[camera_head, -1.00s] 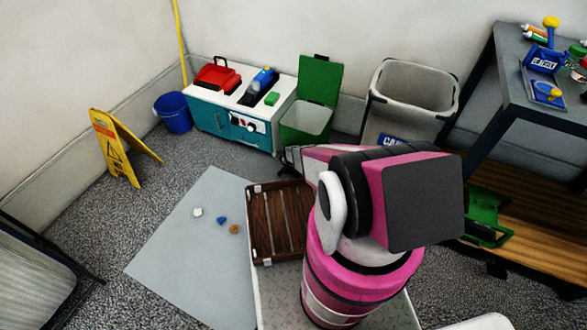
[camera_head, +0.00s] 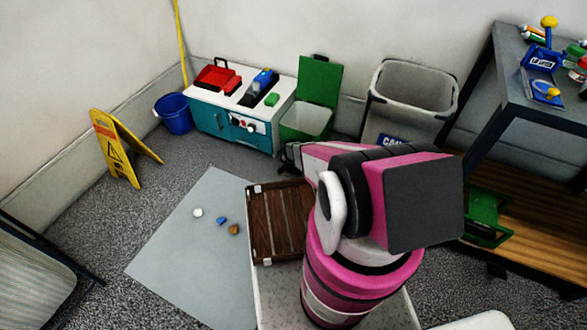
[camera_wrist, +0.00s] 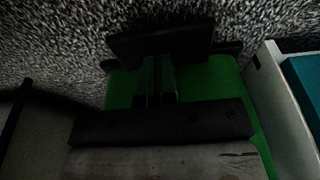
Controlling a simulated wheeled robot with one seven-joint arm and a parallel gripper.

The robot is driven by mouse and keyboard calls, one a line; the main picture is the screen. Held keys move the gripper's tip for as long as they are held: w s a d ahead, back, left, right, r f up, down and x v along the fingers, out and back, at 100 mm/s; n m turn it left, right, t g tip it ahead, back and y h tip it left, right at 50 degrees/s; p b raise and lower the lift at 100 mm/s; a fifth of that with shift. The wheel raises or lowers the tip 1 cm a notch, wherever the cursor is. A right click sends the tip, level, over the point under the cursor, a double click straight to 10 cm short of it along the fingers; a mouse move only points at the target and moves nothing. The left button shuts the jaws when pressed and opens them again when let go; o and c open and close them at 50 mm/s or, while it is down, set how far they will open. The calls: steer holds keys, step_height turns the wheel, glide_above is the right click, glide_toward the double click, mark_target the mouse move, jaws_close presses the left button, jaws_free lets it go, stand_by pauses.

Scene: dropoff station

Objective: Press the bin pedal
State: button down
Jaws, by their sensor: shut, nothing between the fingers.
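The green pedal bin (camera_head: 290,136) stands between the teal cabinet and the grey bin. Its green lid (camera_head: 319,82) is upright and open, showing a pale inside. In the wrist view the bin's green body (camera_wrist: 205,85) lies behind my gripper. A wide black plate, which looks like the pedal (camera_wrist: 160,38), is at the top of that view. My gripper (camera_wrist: 158,82) is shut and empty, its fingers reaching to the plate. Whether they touch or press it is hard to tell. In the head view my arm hides much of the bin's lower front.
The teal and white cabinet (camera_head: 235,130) is close left of the bin. A grey bin (camera_head: 412,90) is to its right. A brown slatted crate (camera_head: 278,225) is near my arm. A yellow wet-floor sign (camera_head: 118,150) and blue bucket (camera_head: 173,115) stand at left.

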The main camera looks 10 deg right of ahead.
steer(key=shift+w+r, duration=0.15)
steer(key=shift+r, duration=1.75)
steer(key=shift+r, duration=0.35)
steer(key=s+r+n, duration=0.2)
steer(key=s+r, duration=0.5)
steer(key=r, duration=0.7)
steer(key=s+r+n+g, duration=0.1)
steer(key=s+r, duration=0.6)
steer(key=r, duration=0.8)
steer(key=s+r+n+y, duration=0.1)
steer(key=s+r+n, duration=0.3)
steer(key=r, duration=1.1)
steer(key=s, duration=0.3)
steer(key=shift+g, duration=0.4)
steer(key=shift+s+r, duration=0.1)
steer(key=shift+s, duration=0.05)
